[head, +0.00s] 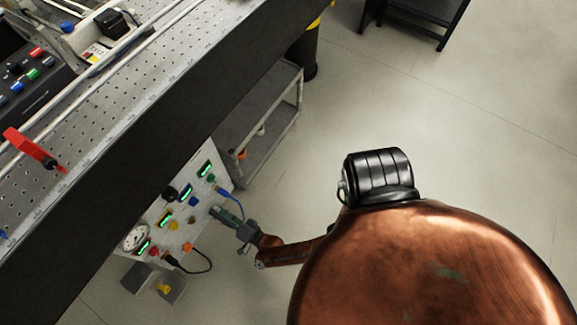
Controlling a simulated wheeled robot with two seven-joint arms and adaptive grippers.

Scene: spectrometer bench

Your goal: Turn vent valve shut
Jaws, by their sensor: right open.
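A light control panel (205,190) below the bench carries several small knobs, green-lit displays and a round gauge (136,237). I cannot tell for sure which of its fittings is the vent valve. A red lever (30,146) also shows on the bench top at the far left. My right gripper (217,212) is open at the panel's right side, pointing left toward its small knobs. The picture is too small to tell whether it touches one. My left gripper is not in view.
The dark edge of the perforated bench (150,145) overhangs the panel. A grey shelf cart (262,130) stands right of the panel. A blue cable (232,200) and a black cable (200,268) hang from the panel near my gripper. Open floor (450,130) lies to the right.

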